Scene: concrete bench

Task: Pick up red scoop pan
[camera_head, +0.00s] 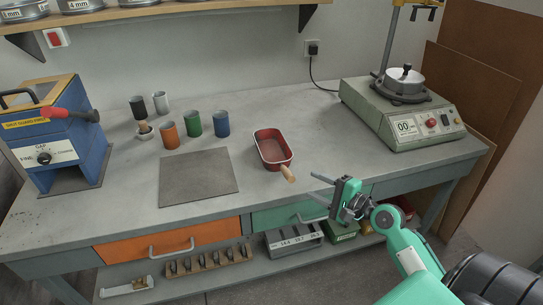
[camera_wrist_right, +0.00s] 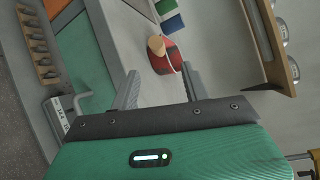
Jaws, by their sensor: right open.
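The red scoop pan (camera_head: 273,150) sits on the bench top right of the middle, with its light wooden handle (camera_head: 288,174) pointing toward the front edge. In the right wrist view the red scoop pan (camera_wrist_right: 170,62) lies beyond the fingertips, its handle end toward me. My right gripper (camera_head: 322,190) is in front of the bench's front edge, to the right of the handle and apart from it. In the right wrist view my right gripper (camera_wrist_right: 159,80) has its two fingers spread with nothing between them. My left gripper is not in view.
Several coloured cups, a blue one (camera_head: 221,124) nearest, stand left of the pan. A grey plate (camera_head: 199,177) lies flat at front left. A green sieve shaker (camera_head: 402,112) stands at the right and a blue crusher (camera_head: 58,135) at far left. Bare bench surrounds the pan.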

